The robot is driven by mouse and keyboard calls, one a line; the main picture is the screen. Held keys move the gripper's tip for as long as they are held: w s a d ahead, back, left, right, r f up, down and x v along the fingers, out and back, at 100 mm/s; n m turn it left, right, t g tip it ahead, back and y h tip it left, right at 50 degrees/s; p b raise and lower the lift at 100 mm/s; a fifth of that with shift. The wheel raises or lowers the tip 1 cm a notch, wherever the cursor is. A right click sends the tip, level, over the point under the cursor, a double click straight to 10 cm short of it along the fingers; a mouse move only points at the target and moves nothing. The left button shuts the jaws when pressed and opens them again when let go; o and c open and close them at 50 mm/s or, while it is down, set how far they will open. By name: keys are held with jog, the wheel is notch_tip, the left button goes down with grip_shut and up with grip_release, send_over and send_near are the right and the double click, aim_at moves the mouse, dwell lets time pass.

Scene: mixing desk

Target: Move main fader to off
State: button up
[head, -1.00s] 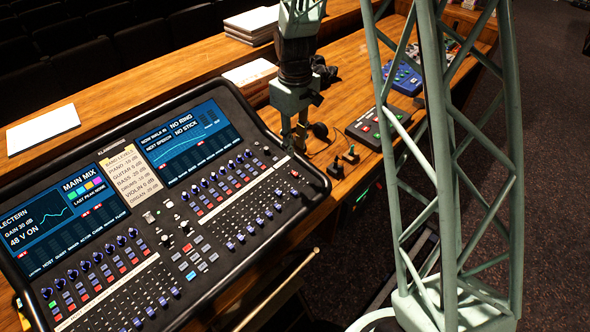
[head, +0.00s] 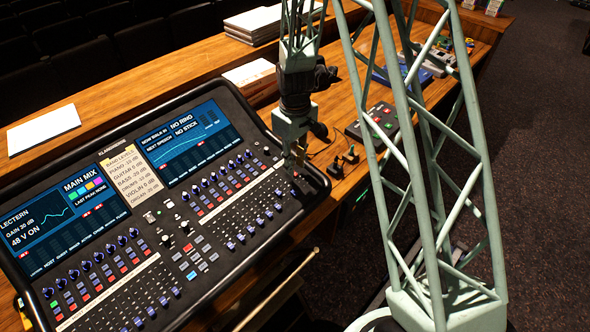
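The black mixing desk (head: 208,240) lies on the wooden counter, with two rows of fader caps along its front edge. The right fader bank (head: 258,222) has several blue caps near the front ends of their slots. A small cap (head: 294,193) shows at the far right end of this bank. No label that I can read marks the main fader. My gripper (head: 299,168) points down over the desk's right end, just behind that cap. Its fingers are small and dark here, so I cannot tell whether they are open or touching anything.
Two lit screens (head: 185,143) stand along the desk's back, with a paper list (head: 132,172) between them. Small dark stands (head: 345,161) and a grey box with coloured buttons (head: 379,122) sit right of the desk. White papers (head: 43,129) lie behind it.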

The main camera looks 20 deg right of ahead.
jog(key=shift+f, duration=1.55)
jog(key=shift+c, duration=0.7)
grip_shut()
